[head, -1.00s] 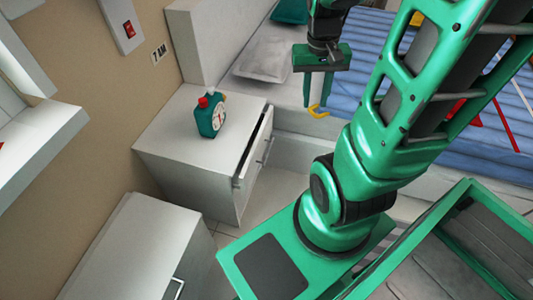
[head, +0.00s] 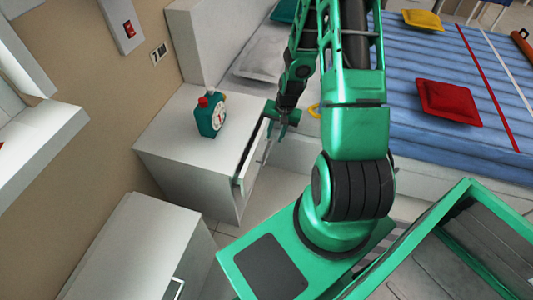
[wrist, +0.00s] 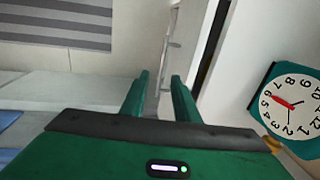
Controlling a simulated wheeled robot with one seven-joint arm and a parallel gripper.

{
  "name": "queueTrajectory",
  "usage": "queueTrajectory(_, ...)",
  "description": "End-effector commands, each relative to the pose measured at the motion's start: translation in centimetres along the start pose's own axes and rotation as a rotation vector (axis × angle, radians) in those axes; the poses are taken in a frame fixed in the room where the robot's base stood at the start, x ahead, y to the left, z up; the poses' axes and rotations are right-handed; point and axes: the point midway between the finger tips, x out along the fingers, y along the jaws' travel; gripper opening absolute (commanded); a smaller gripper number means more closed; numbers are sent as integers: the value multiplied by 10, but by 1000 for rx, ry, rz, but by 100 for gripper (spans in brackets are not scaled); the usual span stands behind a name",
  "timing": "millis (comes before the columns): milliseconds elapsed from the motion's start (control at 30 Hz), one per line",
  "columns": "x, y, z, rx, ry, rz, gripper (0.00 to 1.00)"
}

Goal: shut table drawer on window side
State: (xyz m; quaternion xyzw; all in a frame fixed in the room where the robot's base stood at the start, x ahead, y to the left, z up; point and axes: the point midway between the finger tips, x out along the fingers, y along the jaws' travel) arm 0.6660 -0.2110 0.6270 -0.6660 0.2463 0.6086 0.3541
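The white bedside table (head: 170,145) stands against the wall beside the bed. Its top drawer (head: 247,168) is partly open, with a dark gap between its front and the table body. A second handle shows lower on the table's front. My gripper (head: 270,138) is at the drawer's front side, near its far end; the arm partly hides that area. In the wrist view my gripper's fingers (wrist: 159,78) are apart with nothing between them. The drawer front (wrist: 184,45) with its handle lies just ahead of them. I cannot tell whether they touch it.
The bed (head: 430,125) with a red cushion (head: 448,101) is to the right. Another white cabinet (head: 140,250) stands at lower left. A narrow strip of floor lies between the two cabinets.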

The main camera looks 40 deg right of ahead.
Motion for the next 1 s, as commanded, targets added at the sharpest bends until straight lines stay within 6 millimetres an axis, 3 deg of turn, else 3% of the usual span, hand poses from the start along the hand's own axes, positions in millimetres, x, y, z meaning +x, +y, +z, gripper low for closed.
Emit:
queueTrajectory(367, 35, -4, 2, 30, -6, -24, 28)
queueTrajectory(800, 100, -5, 3, 29, -7, -24, 28)
queueTrajectory(1000, 119, -6, 3, 29, -5, -23, 28)
